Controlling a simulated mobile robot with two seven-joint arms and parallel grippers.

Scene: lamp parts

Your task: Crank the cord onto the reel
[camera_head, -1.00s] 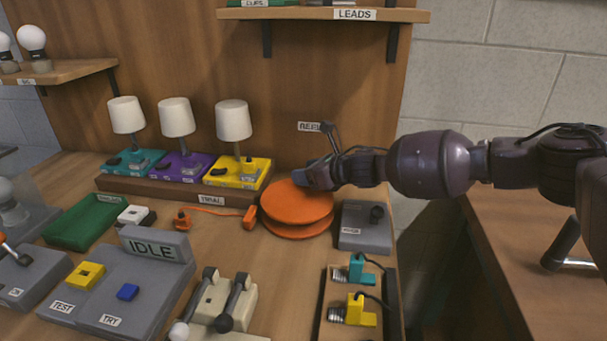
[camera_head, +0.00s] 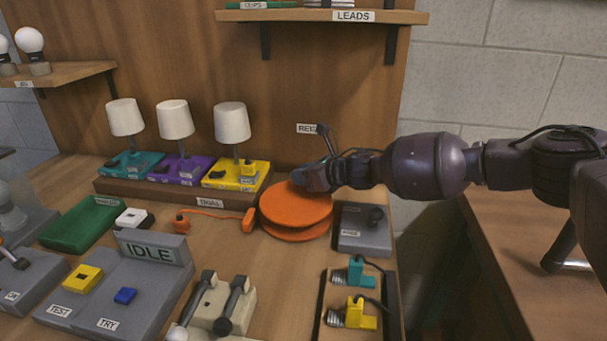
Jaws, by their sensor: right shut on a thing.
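The orange reel (camera_head: 296,207) is two stacked discs standing on the table below a wall label that begins "REE". My right gripper (camera_head: 306,182) comes in from the right and is shut at the reel's top edge. It hides what it holds, probably the reel's crank handle. An orange cord (camera_head: 213,214) lies on the table left of the reel, with an orange end piece (camera_head: 182,222) at its left and another orange piece (camera_head: 249,220) close to the reel. My left gripper is not in view.
Three lamps (camera_head: 174,122) stand on a wooden step behind the cord. A grey box with a black knob (camera_head: 363,231) is close right of the reel. A grey panel marked IDLE (camera_head: 150,251), levers (camera_head: 222,305) and a bulb tray (camera_head: 354,310) are in front.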

